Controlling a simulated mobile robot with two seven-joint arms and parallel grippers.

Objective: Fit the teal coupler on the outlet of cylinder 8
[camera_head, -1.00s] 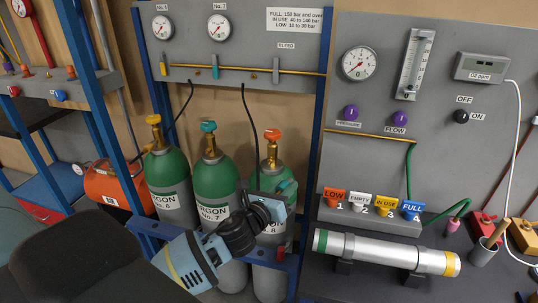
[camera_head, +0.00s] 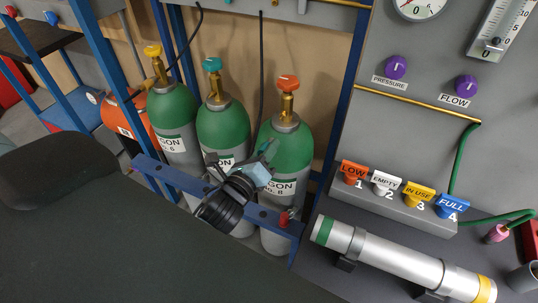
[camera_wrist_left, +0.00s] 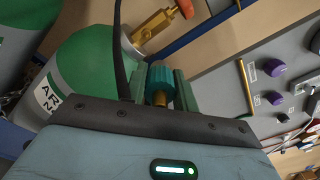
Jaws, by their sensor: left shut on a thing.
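Cylinder 8 (camera_head: 293,150) is the right green cylinder, with a brass valve (camera_head: 287,104) and an orange handwheel (camera_head: 288,83). My left gripper (camera_head: 268,150) is in front of its left shoulder, below the valve. In the left wrist view the fingers (camera_wrist_left: 160,85) are shut on the teal coupler (camera_wrist_left: 160,73), with a brass piece (camera_wrist_left: 160,98) below it. The brass valve also shows in the wrist view (camera_wrist_left: 153,27), beyond the coupler and apart from it in the picture. The outlet's mouth is not clear. In the head view the coupler is hard to make out. My right gripper is out of view.
Cylinders 6 (camera_head: 175,140) and 7 (camera_head: 222,130) stand to the left. A blue rack rail (camera_head: 180,178) crosses in front. A black hose (camera_head: 261,60) hangs behind; one passes left of my fingers in the wrist view (camera_wrist_left: 118,45). A tag block (camera_head: 390,208) stands right.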

